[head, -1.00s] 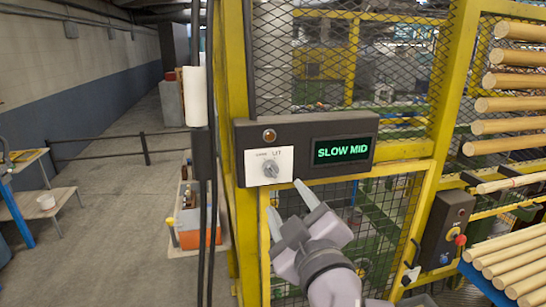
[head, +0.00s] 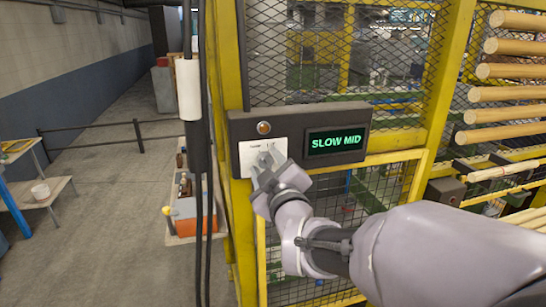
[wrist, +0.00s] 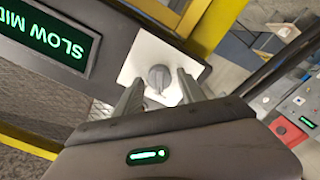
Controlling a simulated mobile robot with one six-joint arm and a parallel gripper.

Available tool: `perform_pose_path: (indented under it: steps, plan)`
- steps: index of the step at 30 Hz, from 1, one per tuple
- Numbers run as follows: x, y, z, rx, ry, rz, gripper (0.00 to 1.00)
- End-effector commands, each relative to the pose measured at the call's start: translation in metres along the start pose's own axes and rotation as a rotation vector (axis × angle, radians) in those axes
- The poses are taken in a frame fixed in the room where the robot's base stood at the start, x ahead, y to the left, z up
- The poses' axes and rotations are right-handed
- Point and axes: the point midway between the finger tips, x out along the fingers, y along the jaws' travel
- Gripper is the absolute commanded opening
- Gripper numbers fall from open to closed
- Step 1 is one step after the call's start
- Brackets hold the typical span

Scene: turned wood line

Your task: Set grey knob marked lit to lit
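The grey knob (wrist: 158,77) sits on a white plate (wrist: 146,55) on the dark control panel, between my fingers in the wrist view. In the head view the white plate (head: 254,148) shows behind my gripper, and the fingers mostly hide the knob. Its lettering is partly covered and too small to read now. I cannot tell which mark the knob points at. My gripper (wrist: 160,75) is open, with one finger on each side of the knob and a visible gap to it. It also shows at the panel in the head view (head: 264,160).
The panel's display (head: 336,142) reads SLOW MID in green. An amber lamp (head: 264,127) sits above the plate. Yellow mesh fencing (head: 430,100) surrounds the panel. Black cables (head: 203,220) hang at its left. A dark box (head: 445,190) stands at the right.

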Motion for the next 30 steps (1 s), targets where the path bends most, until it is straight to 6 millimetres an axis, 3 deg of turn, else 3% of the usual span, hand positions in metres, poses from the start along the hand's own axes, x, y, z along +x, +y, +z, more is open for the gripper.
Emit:
perform_pose_path:
  steps: [1, 6, 17, 30]
  plan:
    - [-0.0001, 0.0, 0.0, 0.0, 0.0, 0.0, 0.34]
    - [-0.0002, 0.0, -0.0001, 0.0, 0.0, 0.0, 0.01]
    - [-0.0005, -0.0021, 0.0023, 0.05, 0.001, 0.001, 0.0]
    - [-0.0004, -0.0045, 0.0062, 0.4, 0.004, 0.002, 0.0]
